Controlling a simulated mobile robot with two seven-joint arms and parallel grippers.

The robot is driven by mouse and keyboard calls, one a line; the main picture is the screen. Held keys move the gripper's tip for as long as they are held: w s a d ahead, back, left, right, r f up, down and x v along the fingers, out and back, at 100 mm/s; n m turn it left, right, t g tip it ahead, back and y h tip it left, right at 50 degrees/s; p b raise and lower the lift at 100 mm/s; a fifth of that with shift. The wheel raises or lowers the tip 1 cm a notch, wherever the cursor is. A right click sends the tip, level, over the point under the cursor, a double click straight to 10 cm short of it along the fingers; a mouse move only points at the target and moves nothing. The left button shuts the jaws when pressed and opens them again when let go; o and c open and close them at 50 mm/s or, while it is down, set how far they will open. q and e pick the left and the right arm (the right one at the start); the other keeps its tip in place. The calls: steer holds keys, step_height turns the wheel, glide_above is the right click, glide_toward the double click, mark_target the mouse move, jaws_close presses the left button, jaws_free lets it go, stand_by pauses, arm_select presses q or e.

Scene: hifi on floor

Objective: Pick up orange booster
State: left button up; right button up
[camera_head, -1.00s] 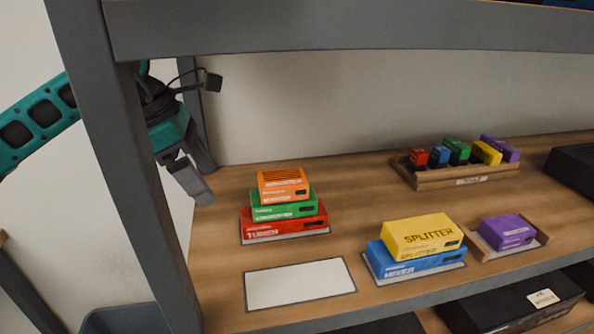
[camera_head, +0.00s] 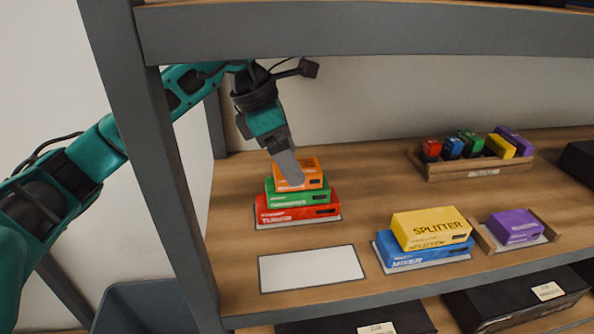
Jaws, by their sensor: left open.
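The orange booster (camera_head: 313,172) is a small orange box on top of a stack at the left of the shelf. Below it lie a green box (camera_head: 292,197) and a red box (camera_head: 290,213). My left gripper (camera_head: 290,172) is open and points down at the orange box. Its near finger covers the left front part of the orange box; the other finger is mostly hidden. I cannot tell whether it touches the box. My right gripper is not in view.
A blank white mat (camera_head: 310,269) lies in front of the stack. To the right are a yellow splitter box (camera_head: 431,228) on a blue mixer box (camera_head: 425,258), a purple box (camera_head: 515,226) in a holder, and a wooden rack (camera_head: 468,171) of small boxes. A grey post (camera_head: 160,180) stands at left.

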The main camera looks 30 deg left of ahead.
arm_select(q)
steer(key=x, duration=0.3)
steer(key=shift+w+d, duration=0.15)
steer(key=shift+d, duration=0.05)
steer(key=c, duration=1.1)
steer(key=shift+r, duration=0.1)
steer(key=shift+c, duration=0.2)
